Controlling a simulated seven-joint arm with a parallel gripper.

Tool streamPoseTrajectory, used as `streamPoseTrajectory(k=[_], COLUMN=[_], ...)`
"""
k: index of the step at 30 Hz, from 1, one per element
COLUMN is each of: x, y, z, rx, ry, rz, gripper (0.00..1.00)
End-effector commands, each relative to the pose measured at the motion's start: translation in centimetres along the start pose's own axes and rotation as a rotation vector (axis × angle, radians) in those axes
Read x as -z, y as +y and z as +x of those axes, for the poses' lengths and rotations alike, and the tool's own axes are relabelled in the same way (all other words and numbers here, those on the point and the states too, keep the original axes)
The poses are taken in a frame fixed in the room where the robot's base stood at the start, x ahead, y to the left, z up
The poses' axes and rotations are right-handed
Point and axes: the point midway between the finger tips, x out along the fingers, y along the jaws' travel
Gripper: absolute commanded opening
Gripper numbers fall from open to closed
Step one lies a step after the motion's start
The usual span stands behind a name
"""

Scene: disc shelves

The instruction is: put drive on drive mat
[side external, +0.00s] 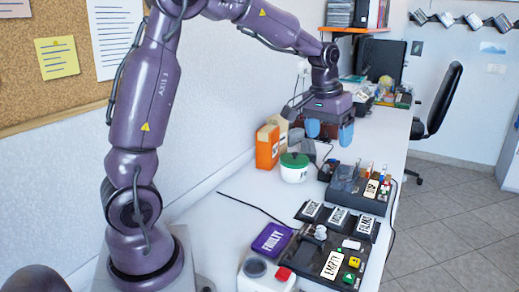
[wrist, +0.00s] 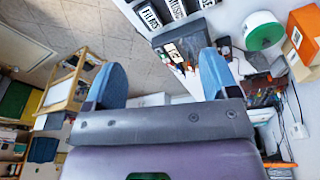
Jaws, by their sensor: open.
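My gripper (side external: 329,132) has two blue fingers, spread apart and empty, high above the back of the white table. In the wrist view the fingers (wrist: 162,72) are wide apart with nothing between them. I cannot tell for sure which object is the drive or which surface is the drive mat. A purple piece labelled FAULTY (side external: 271,238) lies on the near table. Beside it is a dark tray labelled EMPTY (side external: 332,264) with small items on it. My gripper is far from both.
Dark labelled disc shelves (side external: 338,218) stand behind the tray. Behind them is a dark organizer box (side external: 371,188) with small items. A white pot with green lid (side external: 294,167) and an orange box (side external: 267,146) stand by the wall. A cable crosses bare table at left.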

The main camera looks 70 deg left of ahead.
Motion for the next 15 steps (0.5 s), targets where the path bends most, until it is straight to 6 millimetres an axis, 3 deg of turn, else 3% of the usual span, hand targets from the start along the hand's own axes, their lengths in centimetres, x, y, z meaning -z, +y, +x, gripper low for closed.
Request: streamPoseTrajectory(k=[1, 6, 10, 15], x=[-2.0, -9.1, -14.7, -20.1], y=[1.1, 3.1, 3.6, 3.3], z=[-2.4, -7.1, -9.0, -9.3], rx=[-0.013, -0.05, -0.077, -0.104], ry=[0.034, 0.119, 0.183, 0.248], rz=[0.048, 0.193, 0.3, 0.404], gripper=[0.8, 0.8, 0.8, 0.8])
